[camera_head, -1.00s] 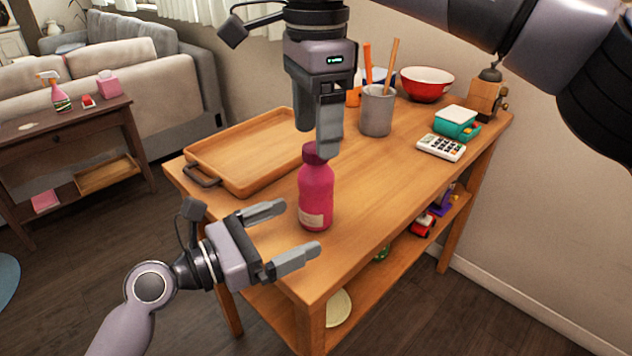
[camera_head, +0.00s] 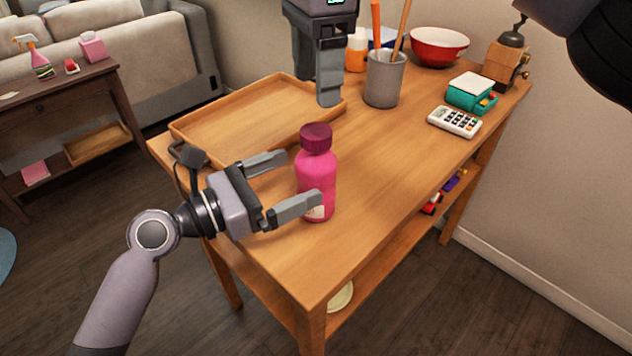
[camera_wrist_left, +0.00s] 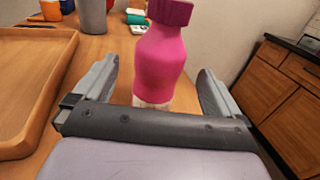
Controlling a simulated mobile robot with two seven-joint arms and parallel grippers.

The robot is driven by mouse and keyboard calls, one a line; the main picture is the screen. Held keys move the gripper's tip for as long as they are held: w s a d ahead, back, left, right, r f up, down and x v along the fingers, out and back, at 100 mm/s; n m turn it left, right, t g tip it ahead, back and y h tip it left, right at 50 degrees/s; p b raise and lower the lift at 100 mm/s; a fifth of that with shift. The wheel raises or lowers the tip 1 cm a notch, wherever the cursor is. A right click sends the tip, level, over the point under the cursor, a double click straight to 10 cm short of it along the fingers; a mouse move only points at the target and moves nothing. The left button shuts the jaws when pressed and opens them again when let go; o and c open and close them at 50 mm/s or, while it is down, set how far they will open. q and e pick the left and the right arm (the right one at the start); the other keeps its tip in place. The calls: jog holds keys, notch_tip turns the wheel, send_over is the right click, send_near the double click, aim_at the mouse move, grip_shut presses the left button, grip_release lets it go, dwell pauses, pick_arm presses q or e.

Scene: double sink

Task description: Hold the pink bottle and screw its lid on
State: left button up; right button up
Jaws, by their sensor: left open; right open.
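The pink bottle (camera_head: 318,178) stands upright on the wooden table, with its dark magenta lid (camera_head: 316,137) on top. I cannot tell how tight the lid is. My left gripper (camera_head: 293,182) is open, with its fingertips reaching the bottle's near side. In the left wrist view the bottle (camera_wrist_left: 160,62) stands between and beyond the open fingers of this gripper (camera_wrist_left: 158,85). My right gripper (camera_head: 318,75) is above and behind the bottle, open and clear of the lid; its fingers overlap from this angle.
A wooden tray (camera_head: 185,130) lies behind and left of the bottle. A grey cup (camera_head: 384,82) with utensils, a calculator (camera_head: 455,121), a teal box (camera_head: 470,94), a red bowl (camera_head: 438,46) and a grinder (camera_head: 505,60) stand farther back. The table's front corner is clear.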

aim_at(326, 164)
pick_arm(q)
jog(key=shift+x, duration=3.55)
grip_shut()
pick_arm(e)
jog(key=n, duration=0.9)
notch_tip(326, 164, down, 8)
jog(key=shift+f, duration=0.1)
